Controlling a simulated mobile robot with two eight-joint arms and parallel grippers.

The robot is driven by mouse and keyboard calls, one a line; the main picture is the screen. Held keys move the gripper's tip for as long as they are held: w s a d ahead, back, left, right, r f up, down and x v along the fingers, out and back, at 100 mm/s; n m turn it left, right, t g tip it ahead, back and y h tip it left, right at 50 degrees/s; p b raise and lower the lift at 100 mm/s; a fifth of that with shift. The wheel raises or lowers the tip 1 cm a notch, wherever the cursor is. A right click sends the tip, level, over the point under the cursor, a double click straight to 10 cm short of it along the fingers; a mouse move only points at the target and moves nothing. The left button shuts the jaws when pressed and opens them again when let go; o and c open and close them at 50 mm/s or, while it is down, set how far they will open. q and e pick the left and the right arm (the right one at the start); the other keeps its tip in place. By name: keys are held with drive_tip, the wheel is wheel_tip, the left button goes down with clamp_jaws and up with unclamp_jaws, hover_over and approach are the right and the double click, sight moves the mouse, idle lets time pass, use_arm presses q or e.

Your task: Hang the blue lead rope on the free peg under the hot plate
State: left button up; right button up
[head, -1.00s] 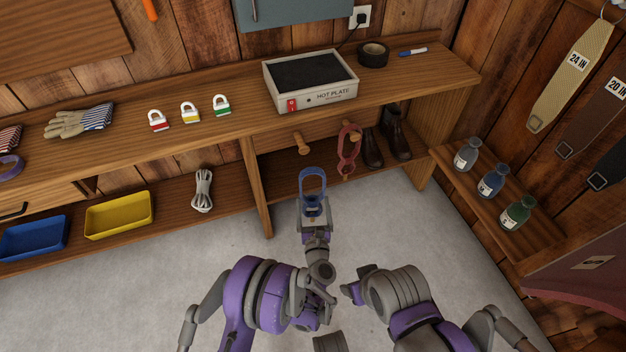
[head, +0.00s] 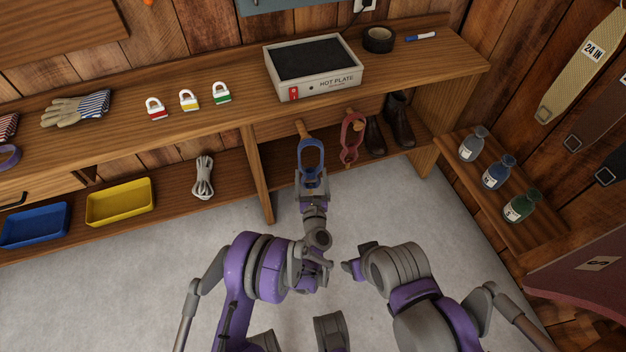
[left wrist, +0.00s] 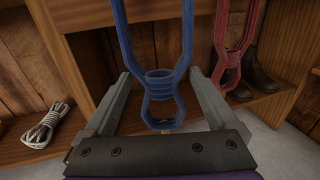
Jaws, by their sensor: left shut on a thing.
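The blue lead rope (head: 322,155) stands upright as a long loop held by my left gripper (head: 313,182). In the left wrist view the rope (left wrist: 160,87) sits between the two fingers of my left gripper (left wrist: 163,84), narrowed at a bound collar. The bare wooden peg (head: 301,128) is under the hot plate (head: 325,84), on the front board. The loop's top overlaps the peg's lower end in the head view; I cannot tell whether the peg is inside the loop.
A red lead rope (head: 345,150) hangs on the peg (head: 357,125) just to the right. Dark boots (head: 398,118) stand on the shelf behind it. A bench upright (head: 262,185) is to the left. Bottles (head: 497,172) stand on a low shelf at right.

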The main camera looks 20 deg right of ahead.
use_arm(q)
drive_tip(key=w+f, duration=0.1)
drive_tip(key=w, duration=0.6)
drive_tip(key=shift+a+f+b, duration=0.15)
drive_tip(key=shift+f+b, duration=0.05)
drive_tip(key=shift+b, duration=0.15)
idle(0.4)
idle(0.5)
drive_tip(key=o, duration=1.4)
drive_tip(key=shift+c, duration=0.2)
drive_tip(key=shift+s, duration=0.15)
